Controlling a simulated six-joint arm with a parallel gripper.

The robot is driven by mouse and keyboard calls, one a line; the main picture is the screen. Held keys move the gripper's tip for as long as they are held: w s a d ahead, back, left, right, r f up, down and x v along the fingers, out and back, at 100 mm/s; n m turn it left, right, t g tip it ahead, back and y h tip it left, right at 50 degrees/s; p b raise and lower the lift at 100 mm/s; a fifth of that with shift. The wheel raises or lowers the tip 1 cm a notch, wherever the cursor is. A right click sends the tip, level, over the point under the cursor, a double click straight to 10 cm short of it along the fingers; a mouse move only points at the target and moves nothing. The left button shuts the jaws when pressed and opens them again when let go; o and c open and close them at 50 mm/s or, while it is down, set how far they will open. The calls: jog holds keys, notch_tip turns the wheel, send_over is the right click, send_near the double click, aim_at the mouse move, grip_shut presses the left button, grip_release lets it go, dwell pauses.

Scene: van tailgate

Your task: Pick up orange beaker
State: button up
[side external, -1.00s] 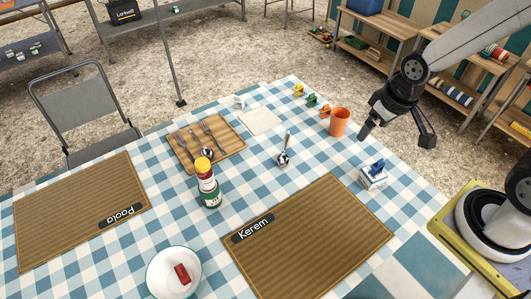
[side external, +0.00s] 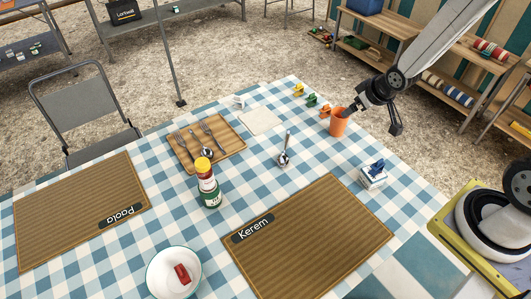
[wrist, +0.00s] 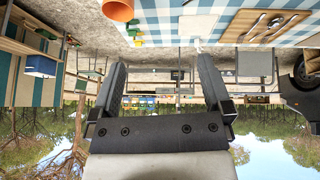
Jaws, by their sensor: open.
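The orange beaker (side external: 337,125) stands upright on the checked tablecloth near the table's far right edge. In the wrist view the beaker (wrist: 118,10) shows upside down at the top edge, left of centre, partly cut off. My gripper (side external: 370,118) is open and beside the beaker on its right, with one finger close to or overlapping the rim; I cannot tell whether it touches. In the wrist view my gripper (wrist: 160,75) has its fingers wide apart and nothing between them.
Small yellow, green and orange items (side external: 312,99) stand just beyond the beaker. A white box with blue on top (side external: 372,175) is nearer the front. Brown placemats (side external: 308,240) lie in front.

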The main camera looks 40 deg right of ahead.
jog(key=w+d+f+t, duration=0.3)
jog(key=w+d+f, duration=0.2)
jog(key=d+f, duration=0.25)
jog(key=t+y, duration=0.2)
jog(key=t, duration=0.2)
send_near(347, 120)
jog(key=shift+x, duration=1.95)
jog(key=shift+x, duration=1.3)
jog(key=shift+w, duration=0.1)
jog(key=shift+x, duration=2.5)
jog(key=shift+d, duration=0.1)
